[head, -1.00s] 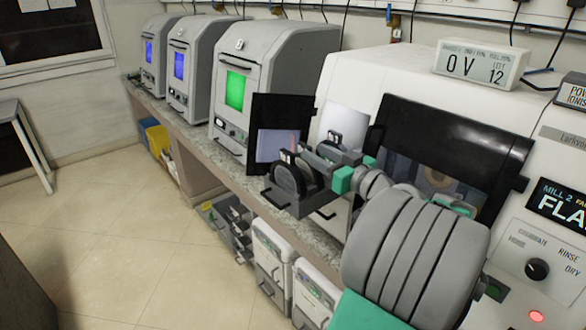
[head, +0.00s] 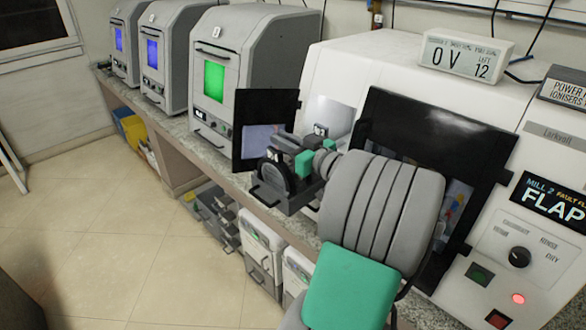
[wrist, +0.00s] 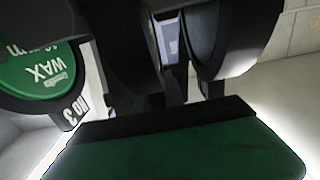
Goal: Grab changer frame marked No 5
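A black holder (head: 284,204) with upright round changer frames stands on the bench in front of the open mill. The near black frame (head: 271,179) carries a small white tag, too small to read in the head view. A second white tag (head: 320,131) shows farther back. My gripper (head: 287,148), grey and teal, is at the top of the holder, close beside the near frame's tag. In the wrist view a green disc marked WAX (wrist: 40,72) sits in a black frame tagged No 3 (wrist: 74,114). Dark rounded shapes fill the middle; no No 5 mark is legible. Finger opening is unclear.
A black door panel (head: 262,130) stands open left of the holder. Grey machines (head: 240,70) line the bench to the left. White drawer units (head: 262,245) are below; the floor at left is clear.

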